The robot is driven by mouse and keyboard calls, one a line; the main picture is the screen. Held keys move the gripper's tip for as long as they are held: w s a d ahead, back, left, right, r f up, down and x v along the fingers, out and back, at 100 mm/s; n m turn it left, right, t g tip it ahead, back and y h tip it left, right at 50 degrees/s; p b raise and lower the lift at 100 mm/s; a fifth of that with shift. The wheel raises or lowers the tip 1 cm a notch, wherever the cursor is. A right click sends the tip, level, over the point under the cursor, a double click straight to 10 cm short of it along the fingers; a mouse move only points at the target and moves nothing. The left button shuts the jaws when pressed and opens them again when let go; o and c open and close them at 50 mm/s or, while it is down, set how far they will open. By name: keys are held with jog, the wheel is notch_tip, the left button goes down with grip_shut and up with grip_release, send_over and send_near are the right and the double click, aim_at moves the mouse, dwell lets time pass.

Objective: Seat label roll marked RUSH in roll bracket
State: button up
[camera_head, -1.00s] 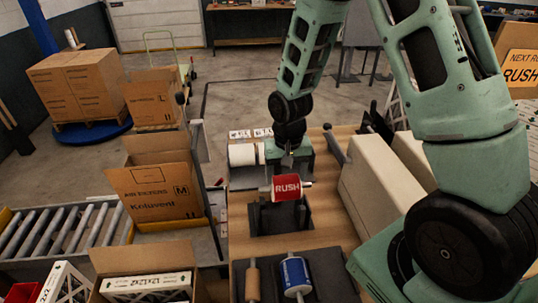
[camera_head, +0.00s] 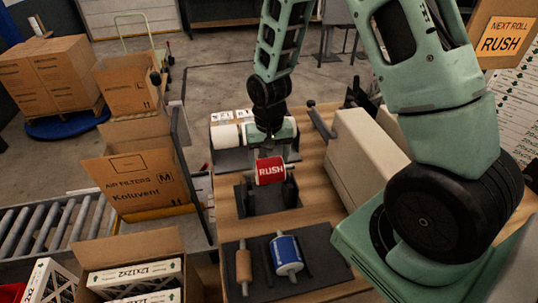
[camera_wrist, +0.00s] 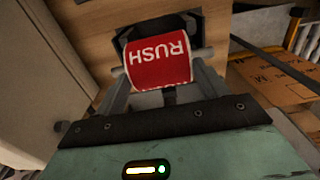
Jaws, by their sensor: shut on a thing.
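The red label roll marked RUSH (camera_head: 270,171) is at my gripper (camera_head: 271,152), with short spindle ends at its sides. In the wrist view the roll (camera_wrist: 158,62) lies between the two fingers (camera_wrist: 163,88), which are shut on it. In the wrist view part of the bracket (camera_wrist: 148,33) shows behind the roll. The roll is roughly level and in line with the bracket; I cannot tell whether its spindle touches the bracket's supports.
A dark tray (camera_head: 312,253) in front holds a blue roll (camera_head: 286,254) and a brown roll (camera_head: 243,262). A long beige housing (camera_head: 362,160) is to the right, open cartons (camera_head: 140,183) to the left. A sign (camera_head: 503,37) reads NEXT ROLL RUSH.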

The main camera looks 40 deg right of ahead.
aim_at(269, 162)
jog(key=shift+f+b, duration=1)
jog(key=shift+f, duration=0.65)
jog(key=shift+f+b, duration=1.6)
jog(key=shift+f, duration=0.6)
jog(key=o, duration=1.8)
jog(key=shift+c, duration=0.2)
jog(key=shift+r, duration=0.1)
notch_tip(269, 162, up, 17)
jog(key=b, duration=0.3)
jog(key=shift+r, duration=0.15)
